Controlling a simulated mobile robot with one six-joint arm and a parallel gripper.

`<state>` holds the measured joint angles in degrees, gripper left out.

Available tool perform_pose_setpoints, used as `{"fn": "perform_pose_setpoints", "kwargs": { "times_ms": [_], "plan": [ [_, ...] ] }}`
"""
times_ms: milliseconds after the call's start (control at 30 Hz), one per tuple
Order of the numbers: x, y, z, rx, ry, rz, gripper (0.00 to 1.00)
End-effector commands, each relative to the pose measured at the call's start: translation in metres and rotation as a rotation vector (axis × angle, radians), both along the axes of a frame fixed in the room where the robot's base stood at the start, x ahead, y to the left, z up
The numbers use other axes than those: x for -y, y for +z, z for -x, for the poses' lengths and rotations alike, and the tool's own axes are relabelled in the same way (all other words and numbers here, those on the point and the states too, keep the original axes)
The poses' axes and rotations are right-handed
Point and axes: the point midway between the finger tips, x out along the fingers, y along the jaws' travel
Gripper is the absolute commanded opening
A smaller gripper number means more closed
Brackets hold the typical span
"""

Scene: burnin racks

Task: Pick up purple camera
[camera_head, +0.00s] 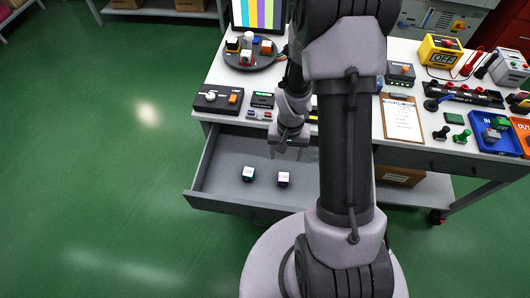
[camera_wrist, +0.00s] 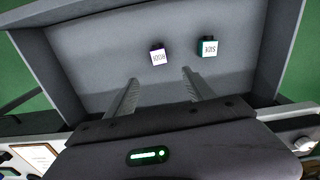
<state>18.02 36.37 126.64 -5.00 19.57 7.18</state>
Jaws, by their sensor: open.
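The purple camera (camera_head: 283,178) is a small dark purple cube with a white label on top. It sits in the open grey drawer (camera_head: 222,188), to the right of a teal camera (camera_head: 249,173). In the wrist view the purple camera (camera_wrist: 158,56) is on the left and the teal one (camera_wrist: 208,48), labelled SIDE, is on the right. My gripper (camera_wrist: 159,75) is open and empty; the purple camera appears just beyond the gap between its fingers, not held. In the head view my gripper (camera_head: 290,142) hangs over the drawer's back part, partly hidden by my arm.
The drawer walls surround both cameras, with bare floor around them.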

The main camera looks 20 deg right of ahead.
Motion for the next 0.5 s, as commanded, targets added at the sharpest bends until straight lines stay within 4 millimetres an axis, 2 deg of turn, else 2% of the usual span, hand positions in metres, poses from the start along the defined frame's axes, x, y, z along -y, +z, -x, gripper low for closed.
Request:
{"fn": "perform_pose_setpoints", "kwargs": {
  "times_ms": [100,300,400,500],
  "plan": [
    [-0.001,-0.039,0.001,-0.005,0.000,-0.002,0.62],
    [-0.001,-0.096,0.001,-0.005,-0.001,-0.002,0.62],
    [-0.001,-0.111,0.001,-0.003,0.000,-0.002,0.62],
    [-0.001,-0.118,0.001,-0.002,0.001,-0.001,0.62]
  ]
}}
